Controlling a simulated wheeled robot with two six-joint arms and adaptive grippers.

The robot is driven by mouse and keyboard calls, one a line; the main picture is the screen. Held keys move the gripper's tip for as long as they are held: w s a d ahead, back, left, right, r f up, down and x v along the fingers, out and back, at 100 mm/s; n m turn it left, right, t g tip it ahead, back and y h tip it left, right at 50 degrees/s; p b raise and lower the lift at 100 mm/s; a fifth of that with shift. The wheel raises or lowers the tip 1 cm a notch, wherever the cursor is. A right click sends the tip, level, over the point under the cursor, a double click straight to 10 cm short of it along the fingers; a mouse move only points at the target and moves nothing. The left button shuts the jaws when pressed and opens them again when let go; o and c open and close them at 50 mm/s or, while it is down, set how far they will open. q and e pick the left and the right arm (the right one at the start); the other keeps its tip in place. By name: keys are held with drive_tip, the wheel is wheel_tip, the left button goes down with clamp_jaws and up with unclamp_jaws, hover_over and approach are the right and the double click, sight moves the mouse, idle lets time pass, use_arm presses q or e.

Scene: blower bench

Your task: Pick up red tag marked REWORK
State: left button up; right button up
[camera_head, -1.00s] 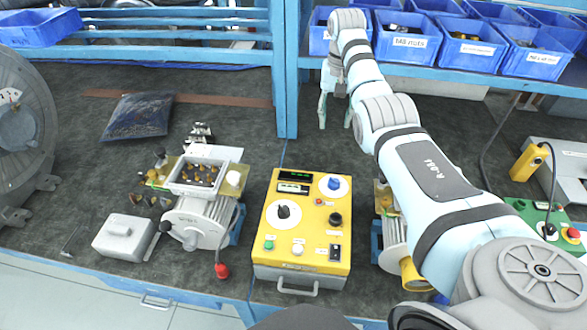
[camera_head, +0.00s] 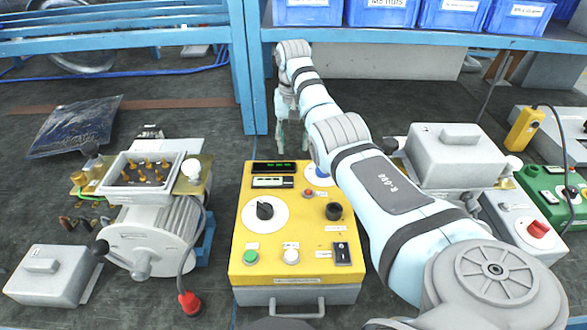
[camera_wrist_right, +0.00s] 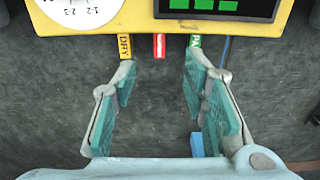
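The red tag (camera_wrist_right: 159,46) is small and shows in the right wrist view, against the edge of the yellow control box (camera_wrist_right: 75,28). It lies between a yellow tag marked DRY (camera_wrist_right: 126,47) and a green tag (camera_wrist_right: 195,45) whose lettering is partly seen. No lettering is readable on the red tag. My right gripper (camera_wrist_right: 158,95) is open and empty; the red tag lies beyond its fingertips, between their lines. In the head view my right gripper (camera_head: 292,132) is behind the yellow box (camera_head: 290,228), and the tags are hidden there. My left gripper is not in view.
A blue shelf post (camera_head: 247,75) stands just left of my right gripper. An opened motor (camera_head: 150,225) is left of the box, a grey cover (camera_head: 455,155) right. Blue bins (camera_head: 380,12) are above.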

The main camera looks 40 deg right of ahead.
wheel_tip(320, 180, down, 13)
drive_tip(key=b, duration=0.3)
drive_tip(key=shift+s, duration=0.1)
drive_tip(key=shift+r, duration=0.15)
clamp_jaws()
